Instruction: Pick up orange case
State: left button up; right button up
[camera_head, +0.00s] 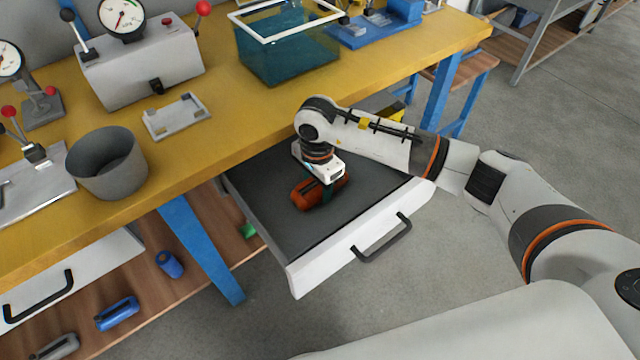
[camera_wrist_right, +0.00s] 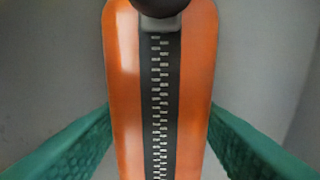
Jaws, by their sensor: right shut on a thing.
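The orange case (camera_head: 306,197) lies in the open drawer (camera_head: 270,207) under the yellow bench, in the head view. In the right wrist view the orange case (camera_wrist_right: 126,90) fills the middle, with a dark zip strip down its length. My right gripper (camera_head: 328,190) reaches down into the drawer and is shut on the case. Its green fingers stand on both sides of the case in the right wrist view (camera_wrist_right: 160,142). Whether the case touches the drawer floor cannot be told. My left gripper is not in view.
The yellow bench (camera_head: 225,118) carries a grey bin (camera_head: 106,165), a gauge device (camera_head: 150,68) and a teal tank (camera_head: 288,55). The drawer has a white front with a black handle (camera_head: 381,238). A lower shelf (camera_head: 195,268) holds blue cases.

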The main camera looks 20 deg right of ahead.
notch_tip(320, 180, up, 10)
dwell(0.6)
